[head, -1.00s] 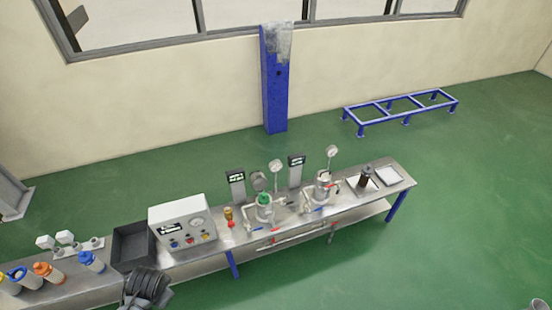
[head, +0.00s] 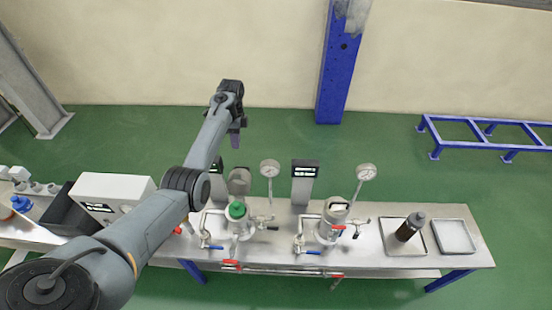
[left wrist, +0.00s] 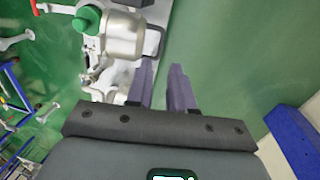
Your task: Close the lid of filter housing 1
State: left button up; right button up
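In the head view, one filter housing (head: 238,226) stands mid-bench with a green part showing in its top. A round grey lid (head: 239,182) stands raised behind it. A second housing (head: 331,228) stands to its right, its top looking covered by metal. I cannot read which is number 1. My left gripper (head: 235,139) is behind the raised lid, pointing down and apart from it. In the left wrist view, its purple fingers (left wrist: 161,68) are apart and empty. The green part (left wrist: 87,19) and the metal lid (left wrist: 125,37) are at upper left. My right gripper is not in view.
Pressure gauges (head: 270,168) and display posts (head: 304,182) rise along the bench's back edge. Valves and pipes surround the housings. A dark bottle (head: 410,227) stands on a tray at right.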

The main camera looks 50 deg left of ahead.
pick_arm(q)
jog(key=f+b, duration=0.1)
jog(key=f, duration=0.2)
jog(key=d+f+b, duration=0.1)
jog(key=f, duration=0.3)
jog(key=f+b, duration=0.1)
jog(key=f, duration=0.3)
jog(key=shift+d, duration=0.35)
jog(key=shift+f, duration=0.1)
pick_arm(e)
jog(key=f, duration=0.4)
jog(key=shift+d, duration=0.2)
pick_arm(q)
jog(key=shift+c, duration=0.2)
grip_shut()
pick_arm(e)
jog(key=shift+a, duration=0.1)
